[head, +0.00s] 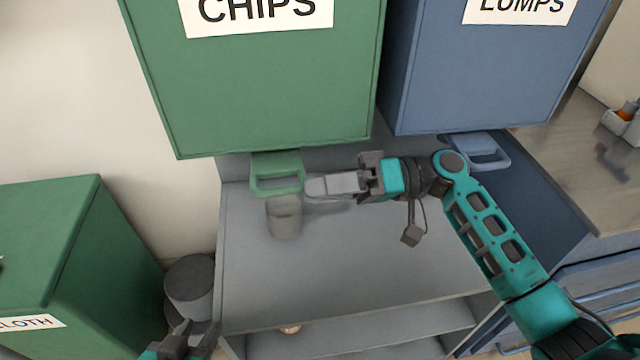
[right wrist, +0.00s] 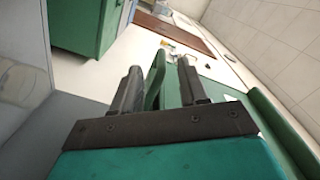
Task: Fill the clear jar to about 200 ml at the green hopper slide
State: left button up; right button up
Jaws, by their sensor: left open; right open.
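The green hopper (head: 260,80), labelled CHIPS, has a green slide handle (head: 278,186) under its front edge. The clear jar (head: 284,218) stands upright on the grey shelf below the handle. I cannot make out any filling or level mark in it. My right gripper (head: 308,187) is open at the right end of the handle. In the right wrist view the green handle (right wrist: 155,78) shows between the open fingers (right wrist: 160,85), and part of the clear jar (right wrist: 22,75) shows at the left edge. My left gripper (head: 187,335) is open and empty, low at the bottom edge.
A blue hopper (head: 490,70) labelled LUMPS, with a blue handle (head: 482,152), hangs to the right. A green bin (head: 60,240) and a grey round container (head: 190,288) stand at the left. The grey shelf (head: 350,265) is bare around the jar. A metal worktop (head: 570,160) lies right.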

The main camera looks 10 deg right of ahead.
aim_at(271, 189)
jog(key=shift+w+a+r+p, duration=0.1)
jog(key=shift+a+p, duration=0.1)
jog(key=shift+a, duration=1.7)
jog(key=shift+w+a+r+p, duration=0.1)
jog(key=shift+a+p, duration=0.05)
jog(key=shift+a, duration=1.75)
jog(key=shift+c, duration=0.2)
grip_shut()
